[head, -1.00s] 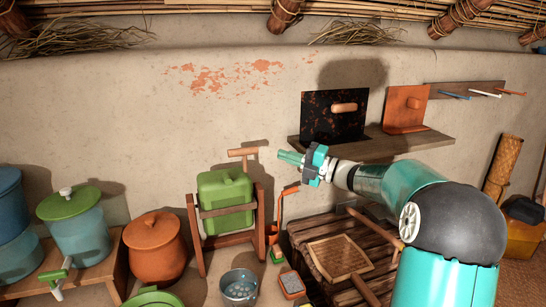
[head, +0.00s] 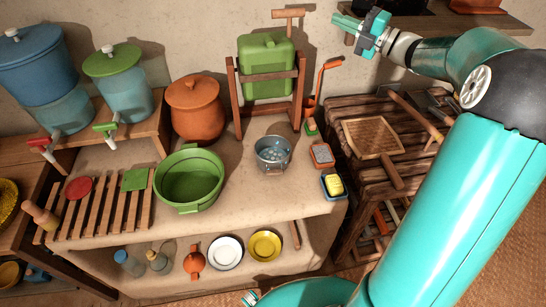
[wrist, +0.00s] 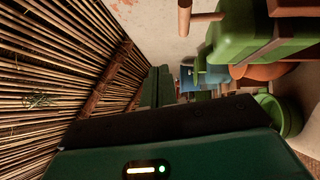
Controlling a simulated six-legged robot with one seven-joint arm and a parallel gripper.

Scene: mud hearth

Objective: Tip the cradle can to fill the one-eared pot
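The cradle can is a green jerrycan (head: 266,72) sitting upright in a wooden cradle (head: 236,100), with a wooden T-shaped handle (head: 288,14) at its top. In the wrist view the can (wrist: 232,40) and the handle (wrist: 205,17) show at upper right. A small grey-blue pot (head: 272,158), seemingly the one-eared pot, stands on the ledge in front of the cradle. Its ear is not clear to me. My gripper (head: 346,26) is in the air to the right of the handle, apart from it, with nothing seen in it. Its finger gap is unclear.
A green basin (head: 190,180) and an orange lidded pot (head: 197,108) stand left of the pot. An orange-handled tool (head: 322,85), a red tray (head: 321,155) and a yellow sponge (head: 334,184) are to its right. A slatted wooden bench (head: 365,110) and wall shelf (head: 485,22) lie near my arm.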

